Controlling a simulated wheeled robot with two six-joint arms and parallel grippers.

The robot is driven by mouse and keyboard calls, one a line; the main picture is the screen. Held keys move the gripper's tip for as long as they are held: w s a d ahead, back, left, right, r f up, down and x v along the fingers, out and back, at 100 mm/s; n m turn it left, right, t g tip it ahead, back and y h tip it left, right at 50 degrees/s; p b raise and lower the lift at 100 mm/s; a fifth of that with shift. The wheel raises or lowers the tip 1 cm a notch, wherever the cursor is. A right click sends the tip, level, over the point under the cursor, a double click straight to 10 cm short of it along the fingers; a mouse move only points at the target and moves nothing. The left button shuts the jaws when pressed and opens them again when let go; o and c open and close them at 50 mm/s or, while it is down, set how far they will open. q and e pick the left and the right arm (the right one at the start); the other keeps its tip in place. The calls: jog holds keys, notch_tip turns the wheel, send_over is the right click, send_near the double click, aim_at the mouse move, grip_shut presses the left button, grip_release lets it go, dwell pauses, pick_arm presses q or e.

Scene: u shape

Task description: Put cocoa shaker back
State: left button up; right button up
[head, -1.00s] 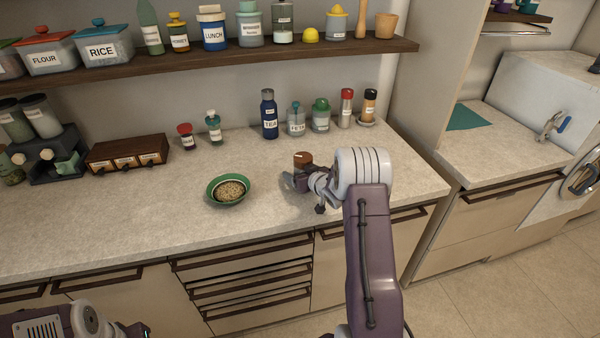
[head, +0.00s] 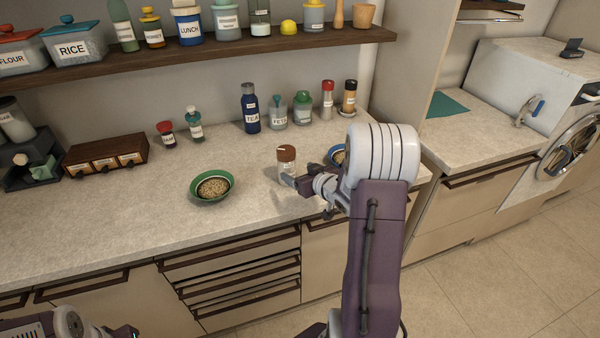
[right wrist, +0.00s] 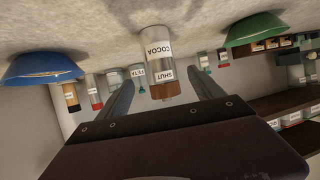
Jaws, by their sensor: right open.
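The cocoa shaker (head: 286,163), clear with a brown lid, stands upright on the counter, right of the green bowl. In the right wrist view, which is upside down, the shaker (right wrist: 158,55) shows its COCOA and SHUT labels. My right gripper (head: 298,183) is open beside the shaker's near right side. In the right wrist view the fingers of my right gripper (right wrist: 160,84) are spread on either side of the shaker's lower picture end, with gaps showing. My left gripper (head: 124,331) is at the bottom left edge, and its jaws are unclear.
The green bowl (head: 211,187) holds grainy food. A blue bowl (head: 337,155) is partly hidden behind my right arm. The counter's left front is clear.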

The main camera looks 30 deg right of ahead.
jog(key=s+a+f+g, duration=0.4)
jog(key=s+a+g, duration=0.2)
jog(key=s+a, duration=0.3)
jog(key=s+a+f+g, duration=0.3)
jog(key=s+a+g, duration=0.3)
jog(key=s+a, duration=0.4)
jog(key=s, duration=0.4)
jog(key=shift+f+y, duration=0.3)
jog(key=shift+f, duration=0.05)
